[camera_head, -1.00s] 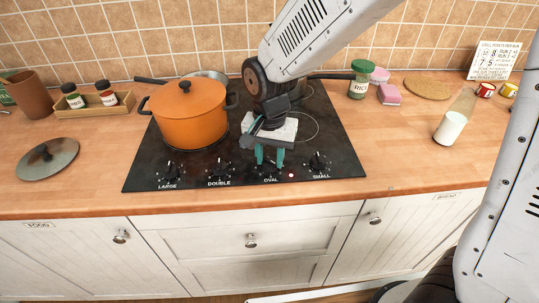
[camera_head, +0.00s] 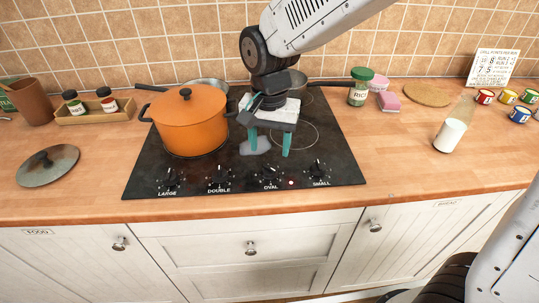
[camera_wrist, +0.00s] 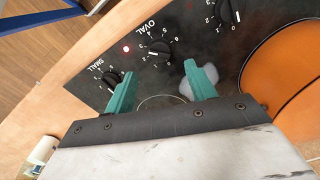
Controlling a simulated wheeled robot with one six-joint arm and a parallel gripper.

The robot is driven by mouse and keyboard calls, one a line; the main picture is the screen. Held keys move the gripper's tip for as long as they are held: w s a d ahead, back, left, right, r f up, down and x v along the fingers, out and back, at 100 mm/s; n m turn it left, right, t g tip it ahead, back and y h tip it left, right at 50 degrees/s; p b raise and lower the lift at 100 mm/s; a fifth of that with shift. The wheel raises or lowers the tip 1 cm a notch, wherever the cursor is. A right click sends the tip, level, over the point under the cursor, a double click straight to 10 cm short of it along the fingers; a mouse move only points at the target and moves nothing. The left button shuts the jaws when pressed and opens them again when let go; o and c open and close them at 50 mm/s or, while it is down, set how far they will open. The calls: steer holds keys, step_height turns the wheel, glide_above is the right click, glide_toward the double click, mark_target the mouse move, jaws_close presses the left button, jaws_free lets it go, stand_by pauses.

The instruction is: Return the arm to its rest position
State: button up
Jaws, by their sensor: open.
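My gripper (camera_head: 270,143) hangs over the black stovetop, to the right of the orange pot. Its two teal fingers are apart with nothing between them. In the wrist view, my gripper (camera_wrist: 160,88) is open and empty, with the black hob and its knobs beyond the fingertips. My arm reaches in from the upper right. The orange pot (camera_head: 192,128) stands with its lid on at the left of the stovetop (camera_head: 330,165). The oval knob (camera_head: 271,174) is on the stovetop's front strip, and a red light (camera_head: 291,183) glows beside it.
A pan (camera_head: 290,80) sits at the back of the stove, partly hidden by my arm. A loose lid (camera_head: 48,165) and spice rack (camera_head: 97,109) are left.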

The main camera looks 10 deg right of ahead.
steer(key=shift+r, duration=0.7)
steer(key=shift+s+d+n, duration=0.1)
steer(key=shift+s+n, duration=0.1)
steer(key=shift+n, duration=0.3)
steer(key=s+d+r+n, duration=0.1)
steer(key=s+d+r, duration=0.1)
steer(key=s+d, duration=0.4)
steer(key=s+d+r+n+t, duration=0.1)
steer(key=s+d+r, duration=0.2)
steer(key=s+d, duration=0.4)
steer(key=s+d+r+n, duration=0.1)
steer(key=s+d+r, duration=0.1)
steer(key=s+d, duration=0.4)
steer(key=shift+s+d+r, duration=0.15)
steer(key=shift+d+r, duration=0.25)
steer(key=shift+d, duration=0.3)
